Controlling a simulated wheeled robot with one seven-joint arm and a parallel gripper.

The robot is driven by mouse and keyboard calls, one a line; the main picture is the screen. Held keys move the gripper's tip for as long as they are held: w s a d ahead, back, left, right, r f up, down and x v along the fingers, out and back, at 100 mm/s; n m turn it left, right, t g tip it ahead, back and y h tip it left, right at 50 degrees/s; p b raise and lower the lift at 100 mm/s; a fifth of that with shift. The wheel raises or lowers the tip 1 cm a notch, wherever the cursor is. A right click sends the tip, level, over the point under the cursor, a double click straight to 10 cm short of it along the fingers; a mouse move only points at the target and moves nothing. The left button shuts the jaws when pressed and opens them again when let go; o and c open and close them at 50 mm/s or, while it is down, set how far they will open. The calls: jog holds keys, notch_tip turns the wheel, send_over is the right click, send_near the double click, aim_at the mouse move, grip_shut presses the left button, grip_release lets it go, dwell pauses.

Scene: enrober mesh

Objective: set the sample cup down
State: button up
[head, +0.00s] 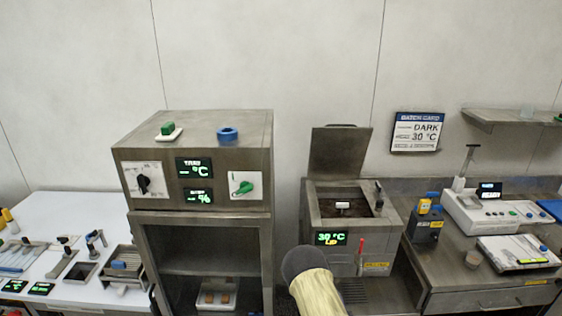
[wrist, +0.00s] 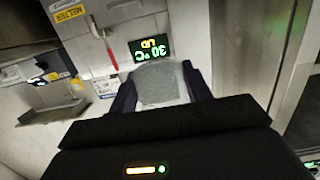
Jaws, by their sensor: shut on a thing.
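The sample cup, a pale translucent cup (wrist: 160,86), is between the two dark fingers of my gripper (wrist: 162,92) in the wrist view. My gripper is shut on it. The cup is held in front of the steel melter, whose green display (wrist: 150,48) reads 30 °C and LID, upside down in this view. What is inside the cup is too unclear to tell. In the head view my gripper and the held cup do not show clearly; only part of my arm is seen at the bottom.
The melter (head: 325,222) has its lid raised and dark contents inside. A steel cabinet (head: 265,175) stands left of it.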

jog(key=shift+s, duration=0.2)
jog(key=shift+s+r, duration=0.35)
jog(key=shift+s, duration=0.4)
jog(key=shift+s+r, duration=0.4)
jog(key=shift+s, duration=0.35)
jog(key=shift+s+r, duration=0.35)
jog(key=shift+s, duration=0.4)
dwell(0.4)
